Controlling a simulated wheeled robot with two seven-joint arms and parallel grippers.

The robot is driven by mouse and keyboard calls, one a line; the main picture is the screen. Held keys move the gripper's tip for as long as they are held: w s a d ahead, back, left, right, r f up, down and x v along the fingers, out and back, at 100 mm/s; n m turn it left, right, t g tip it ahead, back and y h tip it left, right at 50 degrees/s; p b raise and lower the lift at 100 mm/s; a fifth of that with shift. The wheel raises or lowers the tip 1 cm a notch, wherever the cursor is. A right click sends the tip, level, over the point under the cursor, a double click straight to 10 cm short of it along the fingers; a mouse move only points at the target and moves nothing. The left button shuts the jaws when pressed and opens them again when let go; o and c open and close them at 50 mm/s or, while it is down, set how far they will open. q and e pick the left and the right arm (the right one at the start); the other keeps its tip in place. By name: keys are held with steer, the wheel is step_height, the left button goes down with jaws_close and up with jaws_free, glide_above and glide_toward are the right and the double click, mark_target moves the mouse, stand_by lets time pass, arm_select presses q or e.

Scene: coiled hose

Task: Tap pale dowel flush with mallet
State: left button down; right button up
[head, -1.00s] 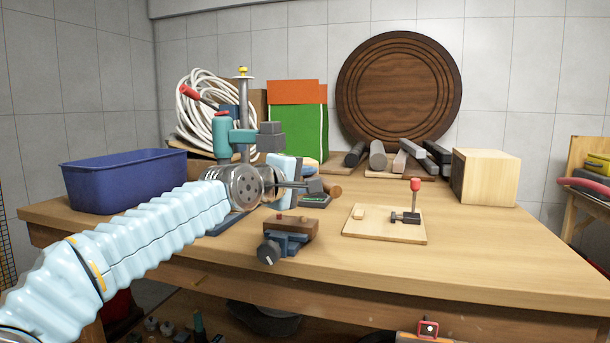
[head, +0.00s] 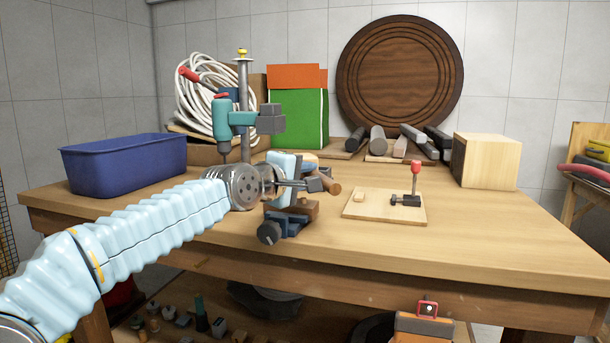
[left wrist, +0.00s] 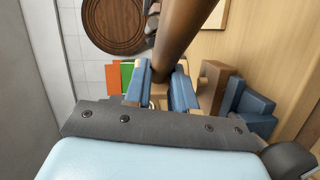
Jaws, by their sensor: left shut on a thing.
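My left gripper (head: 318,184) is shut on a brown wooden cylinder, apparently part of the mallet (head: 331,186). In the left wrist view the cylinder (left wrist: 185,35) runs up between the blue fingers (left wrist: 163,88). The gripper appears just above and partly in front of the vise (head: 286,224), which holds a brown block (head: 305,209). The block also shows in the left wrist view (left wrist: 212,86), to the right of the fingers and apart from the cylinder. I cannot make out the pale dowel; the gripper hides part of the block's top. My right gripper is out of view.
A drill press (head: 222,118) stands behind my left arm, with a blue bin (head: 120,170) to its left. A board with a red-handled clamp (head: 365,213) lies to the right. A pale wooden box (head: 485,160) stands farther back. The table's front right is clear.

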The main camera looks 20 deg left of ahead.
arm_select(q)
steer(key=shift+r, duration=0.1)
step_height(320, 180, down, 4)
steer(key=b, duration=0.3)
steer(key=shift+r, duration=0.15)
step_height(320, 180, up, 3)
steer(key=shift+f+p, duration=0.15)
steer(key=shift+p, duration=1.1)
step_height(320, 180, down, 3)
steer(key=b, duration=0.2)
steer(key=shift+b, duration=0.3)
step_height(320, 180, up, 3)
steer(key=p, duration=0.2)
steer(key=shift+f+p, duration=0.1)
steer(key=shift+p, duration=0.3)
